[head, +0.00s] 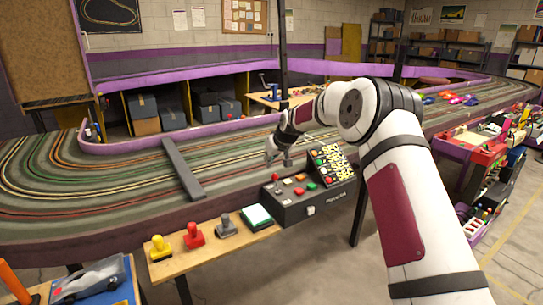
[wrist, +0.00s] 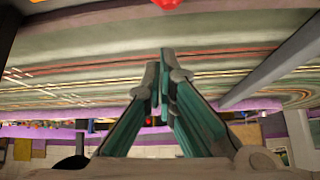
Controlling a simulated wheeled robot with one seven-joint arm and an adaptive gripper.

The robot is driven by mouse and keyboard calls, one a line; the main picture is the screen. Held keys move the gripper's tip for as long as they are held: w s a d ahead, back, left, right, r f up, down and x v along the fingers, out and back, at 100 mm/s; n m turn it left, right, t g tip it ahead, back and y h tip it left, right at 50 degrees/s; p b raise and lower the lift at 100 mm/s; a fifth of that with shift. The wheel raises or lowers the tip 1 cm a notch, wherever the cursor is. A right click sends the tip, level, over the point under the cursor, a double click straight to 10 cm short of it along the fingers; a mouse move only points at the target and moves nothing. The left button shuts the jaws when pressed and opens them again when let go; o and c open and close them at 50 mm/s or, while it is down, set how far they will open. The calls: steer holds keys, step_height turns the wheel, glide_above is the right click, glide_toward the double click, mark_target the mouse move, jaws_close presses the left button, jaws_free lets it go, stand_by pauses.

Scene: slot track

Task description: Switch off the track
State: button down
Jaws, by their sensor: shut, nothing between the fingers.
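The control box (head: 318,208) is a black console at the track's near edge, beside the wooden side table. Its low front part bears red and green buttons and a small lever (head: 277,184). Its raised sloping part (head: 335,165) bears several coloured buttons and yellow-black markings. My gripper (head: 287,162) is over the box's back left side, small and partly hidden by my arm in the head view. In the wrist view its teal fingers (wrist: 163,75) are shut with nothing between them. A red thing (wrist: 168,3) is cut off at that view's top edge; I cannot tell which part it is.
The slot track (head: 110,170) spreads behind the box, crossed by a grey bar (head: 183,168). Yellow (head: 160,248), red (head: 194,236) and grey (head: 226,225) hand controllers stand on the side table (head: 215,243) left of the box. A crowded bench (head: 470,150) is at right.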

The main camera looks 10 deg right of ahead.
steer(key=shift+s+d+f, duration=0.15)
steer(key=shift+s+f, duration=0.05)
steer(key=shift+s, duration=0.6)
steer(key=shift+s+d+f, duration=0.15)
steer(key=shift+s, duration=0.65)
